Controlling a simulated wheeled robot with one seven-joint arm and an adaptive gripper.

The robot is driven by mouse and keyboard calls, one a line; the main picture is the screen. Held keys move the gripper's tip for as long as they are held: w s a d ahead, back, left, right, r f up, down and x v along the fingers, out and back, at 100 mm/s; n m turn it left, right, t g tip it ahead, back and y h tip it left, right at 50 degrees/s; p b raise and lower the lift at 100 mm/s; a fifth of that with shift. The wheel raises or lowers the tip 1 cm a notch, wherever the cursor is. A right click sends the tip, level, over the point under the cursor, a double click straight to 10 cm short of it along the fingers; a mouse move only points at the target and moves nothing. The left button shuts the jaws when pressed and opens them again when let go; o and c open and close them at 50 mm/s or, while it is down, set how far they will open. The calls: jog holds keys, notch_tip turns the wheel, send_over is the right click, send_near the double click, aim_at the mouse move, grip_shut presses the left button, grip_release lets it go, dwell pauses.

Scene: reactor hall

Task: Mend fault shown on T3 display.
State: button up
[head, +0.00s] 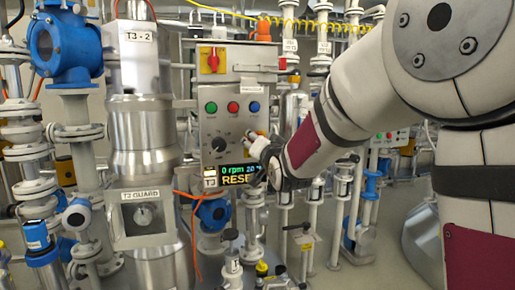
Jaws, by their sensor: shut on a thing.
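The T3 display (236,176) reads "0 rpm", a number starting with 20 and "RESE" in yellow; my gripper covers its right end. Above it is the grey T3 control box (208,115) with a red rotary switch on a yellow plate (212,60). It has green (211,107), red (233,107) and blue (254,107) buttons and a dark dial (220,144). My gripper (254,140) is at the box's lower right, right of the dial and below the blue button. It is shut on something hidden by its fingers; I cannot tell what.
A steel vessel marked T3 (143,125) with a guard window labelled T3 GUARD (142,216) stands left of the box. Blue-flanged pipes and valves (68,45) crowd the left. Small valves (232,262) stand below the display. Open floor (345,275) lies at lower right.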

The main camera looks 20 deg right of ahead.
jog(key=o, duration=1.1)
jog(key=shift+o, duration=0.2)
jog(key=shift+s, duration=0.1)
jog(key=s, duration=1.1)
jog(key=shift+s, duration=0.4)
